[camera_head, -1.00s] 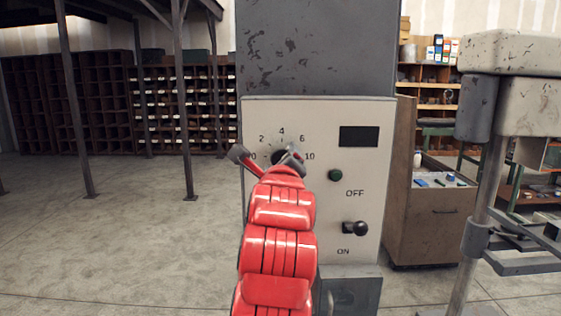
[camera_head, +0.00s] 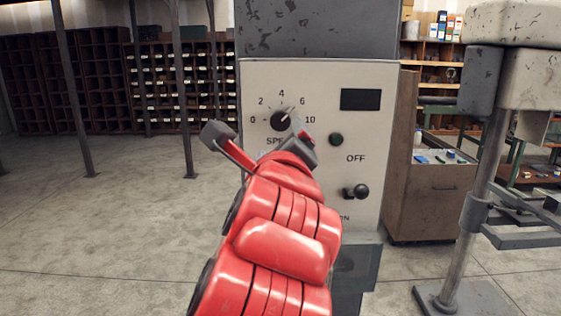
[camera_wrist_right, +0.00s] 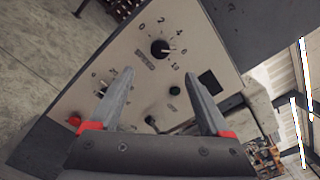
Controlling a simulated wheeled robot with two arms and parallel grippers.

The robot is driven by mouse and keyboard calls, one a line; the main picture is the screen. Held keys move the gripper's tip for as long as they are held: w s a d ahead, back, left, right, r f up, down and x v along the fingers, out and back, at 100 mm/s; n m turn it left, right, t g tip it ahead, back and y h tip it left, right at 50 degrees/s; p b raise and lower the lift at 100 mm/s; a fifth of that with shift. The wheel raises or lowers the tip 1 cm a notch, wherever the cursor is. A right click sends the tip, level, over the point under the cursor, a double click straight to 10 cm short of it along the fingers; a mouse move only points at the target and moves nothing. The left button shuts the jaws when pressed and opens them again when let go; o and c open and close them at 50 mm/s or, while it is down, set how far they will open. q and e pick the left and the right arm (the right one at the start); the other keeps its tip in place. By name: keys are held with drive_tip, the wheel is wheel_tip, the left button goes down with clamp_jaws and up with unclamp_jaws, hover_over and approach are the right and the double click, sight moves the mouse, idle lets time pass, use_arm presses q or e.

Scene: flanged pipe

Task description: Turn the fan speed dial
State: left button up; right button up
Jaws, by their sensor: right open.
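The fan speed dial is a round black knob (camera_head: 280,121) on the pale control panel (camera_head: 225,88), inside a scale marked 0 to 10 with partly covered lettering below. Its light pointer mark leans to the upper right, roughly toward 6. It also shows in the right wrist view (camera_wrist_right: 160,48), ahead of the fingertips and between their lines. My right gripper (camera_head: 259,140) is open and empty, with its two grey fingers spread just below the dial in the head view. The wrist view (camera_wrist_right: 160,75) shows a clear gap between the fingers and the dial. My left gripper is not in view.
The panel also has a dark display (camera_head: 360,99), a green button (camera_head: 336,139) and a black OFF/ON lever (camera_head: 356,191). The wrist view shows a second dial (camera_wrist_right: 100,93) and a red button (camera_wrist_right: 74,120). A grey metal stand (camera_head: 483,200) is at right. Floor at left is clear.

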drive_tip(key=shift+s, duration=2.15)
